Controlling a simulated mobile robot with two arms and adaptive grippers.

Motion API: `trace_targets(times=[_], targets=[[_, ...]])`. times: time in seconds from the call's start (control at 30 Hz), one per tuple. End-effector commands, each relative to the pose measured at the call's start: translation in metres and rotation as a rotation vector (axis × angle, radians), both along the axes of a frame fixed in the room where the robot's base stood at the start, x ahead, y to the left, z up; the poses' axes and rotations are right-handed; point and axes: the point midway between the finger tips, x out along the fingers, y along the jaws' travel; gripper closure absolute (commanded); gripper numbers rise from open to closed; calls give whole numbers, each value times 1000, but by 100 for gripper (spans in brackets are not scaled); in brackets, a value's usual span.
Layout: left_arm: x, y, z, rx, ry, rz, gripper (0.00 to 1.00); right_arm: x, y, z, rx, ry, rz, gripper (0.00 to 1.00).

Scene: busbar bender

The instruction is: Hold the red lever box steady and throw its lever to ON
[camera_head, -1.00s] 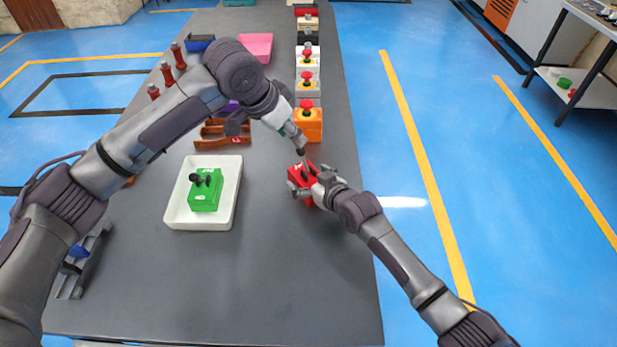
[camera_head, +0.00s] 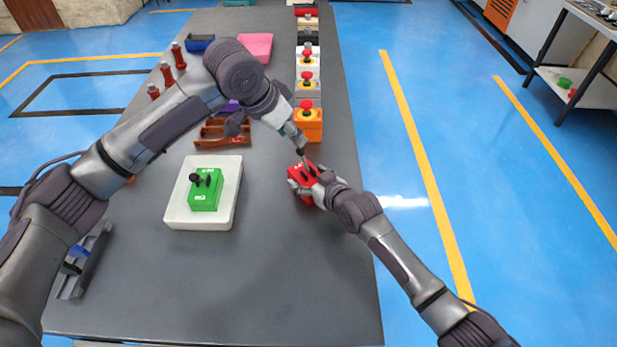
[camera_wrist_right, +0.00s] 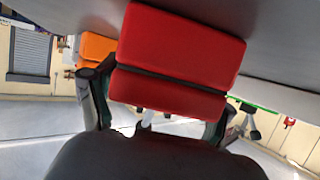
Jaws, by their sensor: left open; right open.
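The red lever box (camera_head: 302,176) sits on the grey table near its right edge. My right gripper (camera_head: 306,184) has its fingers around the box, one on each side; in the right wrist view the red box (camera_wrist_right: 180,45) fills the space between the fingers (camera_wrist_right: 160,105). Whether the fingers touch it I cannot tell. My left gripper (camera_head: 301,152) comes down from the upper left, its tip at the top of the red box, where the lever would be.
A green lever box (camera_head: 206,192) with a black lever stands in a white tray (camera_head: 176,214) to the left. An orange button box (camera_head: 309,130) and several others line the right side behind the red box.

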Motion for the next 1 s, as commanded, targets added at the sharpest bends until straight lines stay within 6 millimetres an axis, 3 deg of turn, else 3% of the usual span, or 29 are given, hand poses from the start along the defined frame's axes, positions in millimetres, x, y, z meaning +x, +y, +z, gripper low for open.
trace_targets(times=[0.83,1.0], targets=[[0,0,15,0,0,0,58,-17,-11,1,1,-1,0,19],[0,0,15,0,0,0,58,-17,-11,1,1,-2,0,47]])
